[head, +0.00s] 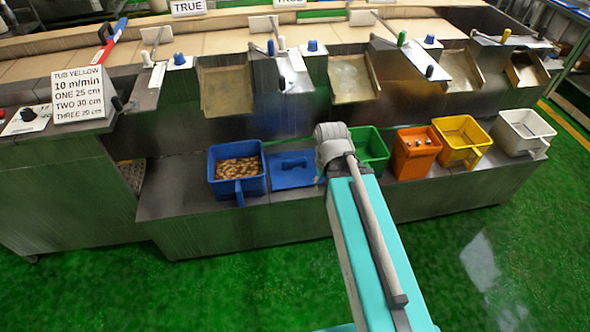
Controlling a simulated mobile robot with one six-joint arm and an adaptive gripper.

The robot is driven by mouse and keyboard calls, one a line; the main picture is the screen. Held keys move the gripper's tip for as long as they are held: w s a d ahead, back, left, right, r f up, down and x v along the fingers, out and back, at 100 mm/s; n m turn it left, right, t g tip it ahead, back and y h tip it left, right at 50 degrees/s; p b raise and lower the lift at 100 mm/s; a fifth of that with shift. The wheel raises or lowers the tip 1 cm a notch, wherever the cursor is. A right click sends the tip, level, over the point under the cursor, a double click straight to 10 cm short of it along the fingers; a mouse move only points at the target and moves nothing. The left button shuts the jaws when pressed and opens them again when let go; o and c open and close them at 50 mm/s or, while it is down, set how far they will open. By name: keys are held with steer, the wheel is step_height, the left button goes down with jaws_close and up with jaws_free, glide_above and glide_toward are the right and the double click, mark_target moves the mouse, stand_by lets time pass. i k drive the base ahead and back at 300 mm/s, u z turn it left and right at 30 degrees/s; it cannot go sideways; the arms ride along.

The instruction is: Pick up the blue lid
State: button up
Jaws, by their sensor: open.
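The blue lid (290,178) lies flat on the low steel ledge (190,205), with a raised blue handle on its top. It sits between the blue tub (240,186) and my arm's wrist. My arm reaches forward from the bottom of the head view, and its grey wrist end is just right of the lid. My gripper cannot be made out; the wrist and arm link hide that area. Nothing visibly touches the lid.
The blue tub holds many small brown pieces. A green tub (372,143), an orange bin (414,160), a yellow tub (460,140) and a white tub (522,131) stand to the right. Steel chutes (228,88) are above. The green floor in front is clear.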

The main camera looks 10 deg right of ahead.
mark_target(289, 170)
steer(key=z, duration=1.85)
steer(key=i, duration=1.15)
steer(key=u, duration=1.3)
